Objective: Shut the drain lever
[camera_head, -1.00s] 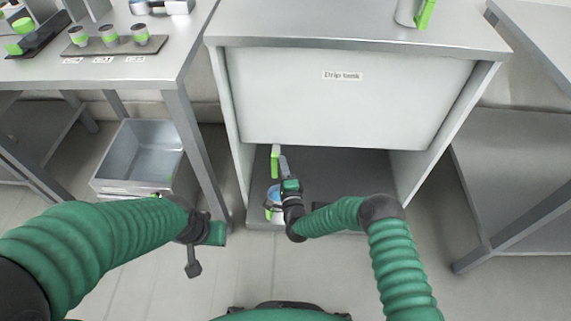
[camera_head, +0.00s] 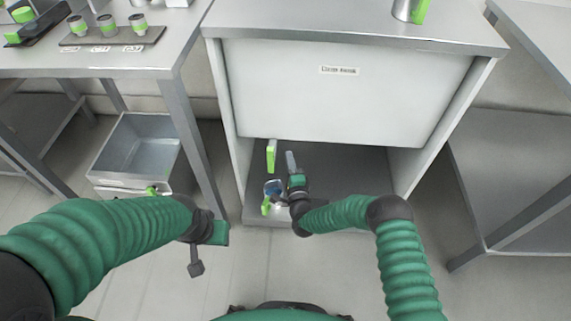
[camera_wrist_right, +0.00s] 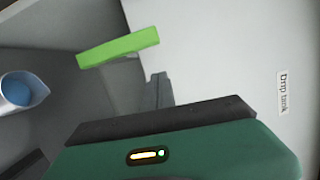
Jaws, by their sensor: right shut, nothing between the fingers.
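The drain lever is a green bar (camera_head: 271,156) hanging down at the lower left edge of the white drip tank (camera_head: 345,95). In the right wrist view the lever (camera_wrist_right: 118,47) juts out from the tank's side. My right gripper (camera_head: 291,160) is shut and empty, just right of the lever in the head view, with a small gap seeming to lie between them. Its fingers also show in the wrist view (camera_wrist_right: 157,92), apart from the lever. My left gripper (camera_head: 195,268) hangs at the left, away from the tank; its jaws are unclear.
A container with blue inside and a green handle (camera_head: 272,190) stands below the lever on the cabinet's bottom shelf. Cabinet side panels (camera_head: 447,130) flank the opening. A metal bin (camera_head: 138,150) is on the floor at left. A table with green-banded cups (camera_head: 108,24) stands at far left.

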